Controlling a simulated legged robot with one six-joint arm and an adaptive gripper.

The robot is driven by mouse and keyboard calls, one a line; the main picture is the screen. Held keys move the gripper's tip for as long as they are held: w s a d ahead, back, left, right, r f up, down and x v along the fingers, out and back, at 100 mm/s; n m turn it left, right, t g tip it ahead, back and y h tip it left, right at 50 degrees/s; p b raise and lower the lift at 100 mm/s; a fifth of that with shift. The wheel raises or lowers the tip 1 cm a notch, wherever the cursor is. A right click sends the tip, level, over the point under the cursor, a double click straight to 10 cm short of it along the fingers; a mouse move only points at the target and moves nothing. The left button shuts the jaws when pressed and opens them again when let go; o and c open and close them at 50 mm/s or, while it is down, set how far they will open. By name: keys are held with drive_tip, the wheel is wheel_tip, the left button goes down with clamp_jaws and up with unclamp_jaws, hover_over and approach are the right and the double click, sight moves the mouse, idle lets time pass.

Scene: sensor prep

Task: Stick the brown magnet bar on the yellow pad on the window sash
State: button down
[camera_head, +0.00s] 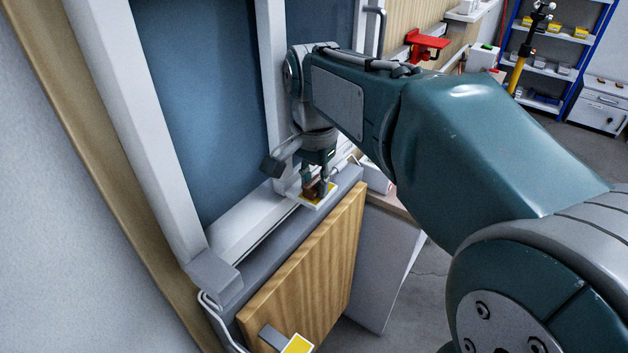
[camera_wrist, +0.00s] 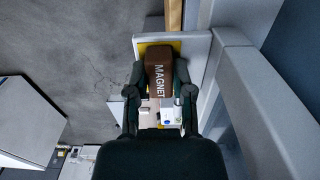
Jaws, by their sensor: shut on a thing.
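The brown magnet bar (camera_wrist: 158,78), lettered MAGNET, is between the fingers of my gripper (camera_wrist: 158,88) in the wrist view. My gripper is shut on it. The yellow pad (camera_wrist: 176,45) lies on a white plate (camera_wrist: 198,48) right at the bar's far end; I cannot tell whether bar and pad touch. In the head view my gripper (camera_head: 318,190) points down at the pad (camera_head: 329,193) on the white plate, at the lower corner of the window sash (camera_head: 273,100). The fingers partly hide the bar (camera_head: 313,190).
A wooden panel (camera_head: 310,270) hangs below the sill, with another yellow pad (camera_head: 298,344) at its lower edge. A red bracket (camera_head: 427,45) is on the wall behind. A blue shelf (camera_head: 553,65) stands far right. Grey floor (camera_head: 420,290) is open at the lower right of the panel.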

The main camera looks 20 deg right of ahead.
drive_tip(key=c, duration=1.3)
unclamp_jaws()
clamp_jaws()
drive_tip(key=shift+f, duration=0.15)
drive_tip(key=o, duration=0.9)
unclamp_jaws()
drive_tip(key=o, duration=0.4)
